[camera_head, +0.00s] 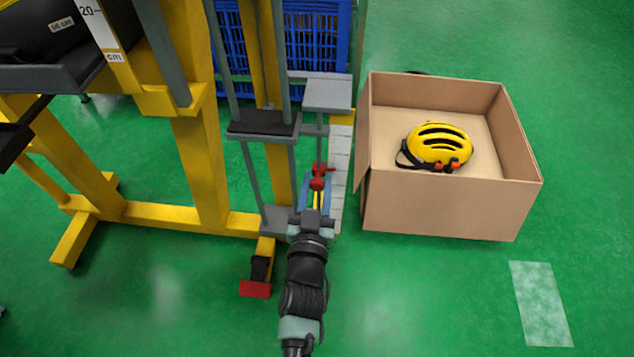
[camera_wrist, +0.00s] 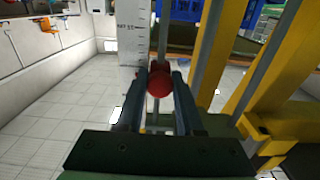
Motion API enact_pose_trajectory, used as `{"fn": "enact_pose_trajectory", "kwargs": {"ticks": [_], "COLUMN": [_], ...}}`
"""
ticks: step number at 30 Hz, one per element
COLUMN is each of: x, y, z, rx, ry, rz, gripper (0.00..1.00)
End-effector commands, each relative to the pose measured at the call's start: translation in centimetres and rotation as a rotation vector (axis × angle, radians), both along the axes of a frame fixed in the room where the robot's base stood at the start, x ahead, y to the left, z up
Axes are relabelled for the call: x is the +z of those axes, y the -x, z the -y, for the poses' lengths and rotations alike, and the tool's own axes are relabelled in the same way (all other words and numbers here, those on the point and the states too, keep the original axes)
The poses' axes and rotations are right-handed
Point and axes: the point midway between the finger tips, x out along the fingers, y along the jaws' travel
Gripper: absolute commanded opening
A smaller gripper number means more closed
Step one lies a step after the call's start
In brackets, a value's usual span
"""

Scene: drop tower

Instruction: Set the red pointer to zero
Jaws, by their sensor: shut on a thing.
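The red pointer (camera_head: 318,178) sits on a thin vertical rod beside the white measuring scale (camera_head: 340,160). In the wrist view the pointer's round red knob (camera_wrist: 160,82) shows between my two fingers, in front of the rod. The scale (camera_wrist: 132,35) stands behind it to the left, with small markings too blurred to read surely. My gripper (camera_head: 316,190) reaches in from below in the head view and is shut on the pointer; it also shows in the wrist view (camera_wrist: 161,88). The scale's zero mark cannot be made out.
A yellow frame (camera_head: 205,165) with grey rods and dark plates stands close on the left. An open cardboard box (camera_head: 440,210) with a yellow helmet (camera_head: 440,144) stands on the right. A blue crate (camera_head: 317,45) is behind. Green floor (camera_head: 430,300) at the front right is free.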

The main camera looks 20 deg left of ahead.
Motion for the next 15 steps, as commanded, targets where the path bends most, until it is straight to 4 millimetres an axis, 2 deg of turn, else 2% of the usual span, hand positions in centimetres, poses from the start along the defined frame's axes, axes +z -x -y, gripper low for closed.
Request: {"fn": "enact_pose_trajectory", "kwargs": {"ticks": [9, 15], "x": [4.1, 4.7], "y": [0.0, 0.0], "z": [0.0, 0.0], "rx": [0.000, 0.001], "ry": [-0.001, 0.000], "rz": [-0.001, 0.000], "gripper": [0.00, 0.00]}}
